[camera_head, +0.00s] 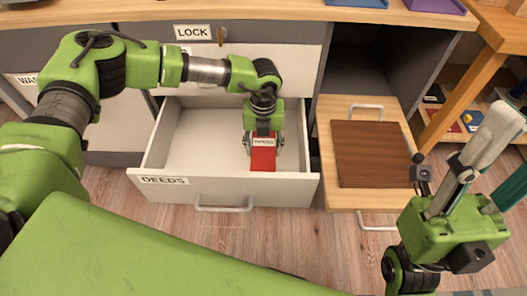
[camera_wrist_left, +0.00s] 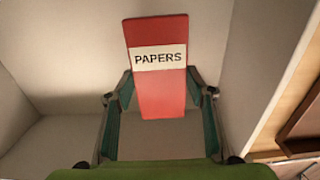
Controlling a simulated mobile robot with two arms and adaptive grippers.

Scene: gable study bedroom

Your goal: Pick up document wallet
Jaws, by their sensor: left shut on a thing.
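The document wallet (camera_head: 263,160) is red, with a white label reading PAPERS. It is inside the open DEEDS drawer (camera_head: 190,178), near the right wall. My left gripper (camera_head: 264,136) reaches down into the drawer and is shut on the wallet. In the left wrist view the wallet (camera_wrist_left: 160,95) stands between the two dark green fingers of my left gripper (camera_wrist_left: 160,92), one at each side. Whether its lower edge touches the drawer floor is hidden. My right gripper (camera_head: 492,150) is at the right with its fingers pointing up and apart, holding nothing visible.
The drawer is otherwise empty, with free room left of the wallet. A wooden board with a dark brown panel (camera_head: 372,153) is right of the drawer. A LOCK label (camera_head: 193,32) and key (camera_head: 220,36) are on the front above. Trays (camera_head: 358,3) lie on the desktop.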

